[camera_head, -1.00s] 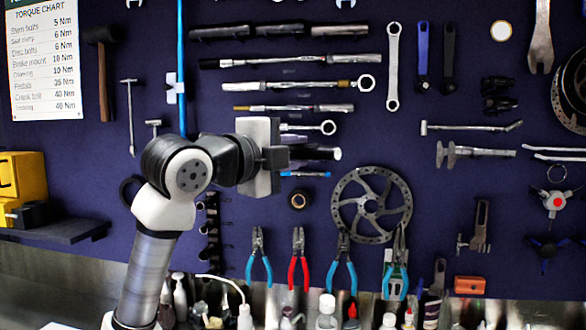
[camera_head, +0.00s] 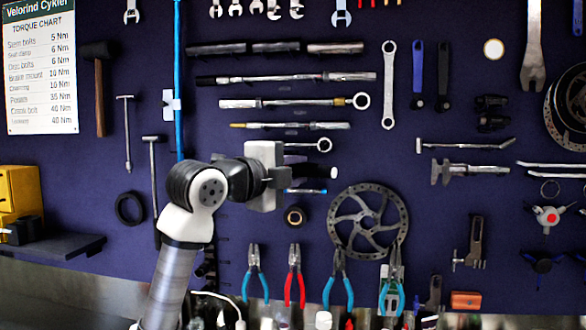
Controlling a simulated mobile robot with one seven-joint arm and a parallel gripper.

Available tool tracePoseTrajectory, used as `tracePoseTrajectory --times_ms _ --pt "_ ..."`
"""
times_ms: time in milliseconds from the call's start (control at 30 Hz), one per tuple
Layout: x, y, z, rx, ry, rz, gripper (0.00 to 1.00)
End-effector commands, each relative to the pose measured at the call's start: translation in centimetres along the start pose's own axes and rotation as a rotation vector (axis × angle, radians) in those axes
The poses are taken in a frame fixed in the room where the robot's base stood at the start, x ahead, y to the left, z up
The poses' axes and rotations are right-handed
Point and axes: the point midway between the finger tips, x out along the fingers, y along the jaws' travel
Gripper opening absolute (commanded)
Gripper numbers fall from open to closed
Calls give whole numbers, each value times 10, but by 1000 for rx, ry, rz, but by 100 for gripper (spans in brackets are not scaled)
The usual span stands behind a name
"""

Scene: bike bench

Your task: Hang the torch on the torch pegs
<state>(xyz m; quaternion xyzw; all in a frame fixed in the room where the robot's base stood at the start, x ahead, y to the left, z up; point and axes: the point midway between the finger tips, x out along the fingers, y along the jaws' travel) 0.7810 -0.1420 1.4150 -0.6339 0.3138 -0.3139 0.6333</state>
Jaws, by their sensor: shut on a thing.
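The torch (camera_head: 313,172) is a short dark cylinder with a white end, lying level in front of the tool wall. Its white end points right. My gripper (camera_head: 284,174) is at the torch's left end, shut on it, and hides that end. The gap between the torch and the wall cannot be judged. The torch pegs cannot be made out; the gripper and torch may cover them.
A ring spanner (camera_head: 308,146) hangs just above the torch and a blue-handled tool (camera_head: 306,191) just below. A brake disc (camera_head: 367,222) hangs at lower right, and several pliers (camera_head: 294,275) below. A yellow box (camera_head: 18,203) stands on a shelf at left.

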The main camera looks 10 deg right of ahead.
Motion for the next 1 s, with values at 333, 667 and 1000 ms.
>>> tracePoseTrajectory --times_ms 333,667,1000 --pt "18 0 10 -1 2 -1 0" --pt "32 4 18 0 0 0 0" --pt "36 7 21 -2 0 3 0"
